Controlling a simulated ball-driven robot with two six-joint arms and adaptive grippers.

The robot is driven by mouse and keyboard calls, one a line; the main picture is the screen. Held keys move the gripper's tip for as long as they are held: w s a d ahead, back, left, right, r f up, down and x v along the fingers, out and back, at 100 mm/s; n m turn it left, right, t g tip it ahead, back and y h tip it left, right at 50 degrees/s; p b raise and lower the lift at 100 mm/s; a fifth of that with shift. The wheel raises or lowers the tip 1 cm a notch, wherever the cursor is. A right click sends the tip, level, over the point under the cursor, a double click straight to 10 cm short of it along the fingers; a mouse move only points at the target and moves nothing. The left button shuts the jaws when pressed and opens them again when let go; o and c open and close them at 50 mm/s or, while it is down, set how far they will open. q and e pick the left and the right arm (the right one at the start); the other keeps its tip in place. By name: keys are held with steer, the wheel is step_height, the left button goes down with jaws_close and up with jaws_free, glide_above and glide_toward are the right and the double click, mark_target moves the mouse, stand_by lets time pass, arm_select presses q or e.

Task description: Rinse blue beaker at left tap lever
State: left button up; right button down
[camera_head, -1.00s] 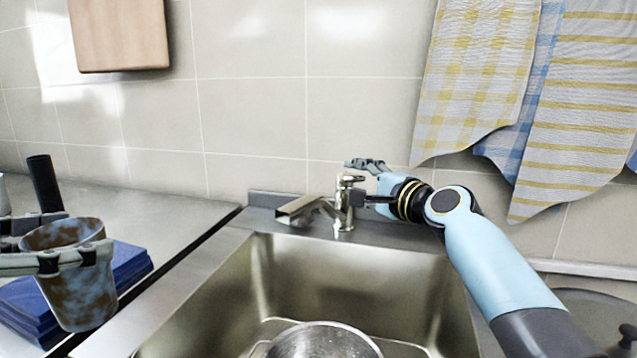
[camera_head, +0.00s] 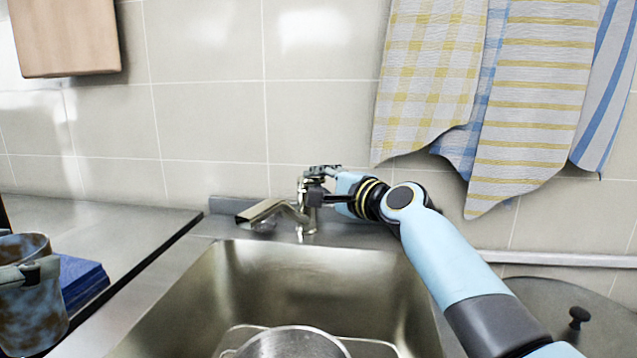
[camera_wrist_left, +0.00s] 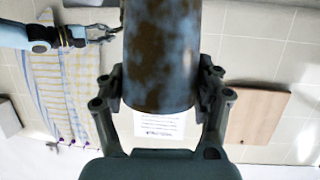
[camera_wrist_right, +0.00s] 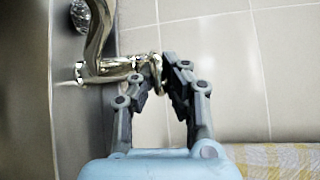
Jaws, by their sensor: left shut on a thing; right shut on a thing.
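The blue beaker (camera_head: 30,312), stained with brown patches, is at the lower left of the head view, to the left of the sink. My left gripper (camera_head: 28,272) is shut around its sides. The beaker (camera_wrist_left: 160,55) also fills the upper middle of the left wrist view between the fingers (camera_wrist_left: 160,92). The metal tap (camera_head: 307,218) stands behind the sink, its spout pointing left. My right gripper (camera_head: 316,182) is at the tap top, shut on the tap lever (camera_wrist_right: 157,68), which the fingers partly hide in the right wrist view.
The steel sink (camera_head: 195,310) holds a wire rack and a round metal pot (camera_head: 292,345). Blue folded cloths (camera_head: 82,280) lie on the left counter beside the beaker. Towels (camera_head: 530,100) hang on the tiled wall at right. A lidded pot (camera_head: 560,305) is at the lower right.

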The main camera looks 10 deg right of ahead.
steer(key=shift+s+f, duration=0.1)
steer(key=shift+f, duration=0.15)
steer(key=r+g+p, duration=0.1)
steer(key=p, duration=0.3)
steer(key=shift+r, duration=0.1)
steer(key=shift+p, duration=0.3)
arm_select(q)
step_height(320, 180, up, 5)
steer(key=shift+f, duration=0.1)
arm_select(e)
steer(key=shift+a+f, duration=0.1)
steer(key=shift+f, duration=0.3)
steer(key=c, duration=1.6)
jaws_free()
steer(key=o, duration=0.4)
steer(key=shift+r, duration=0.3)
steer(key=shift+c, duration=0.2)
steer(key=v, duration=1.1)
steer(key=shift+s, duration=0.35)
arm_select(q)
steer(key=shift+s, duration=0.1)
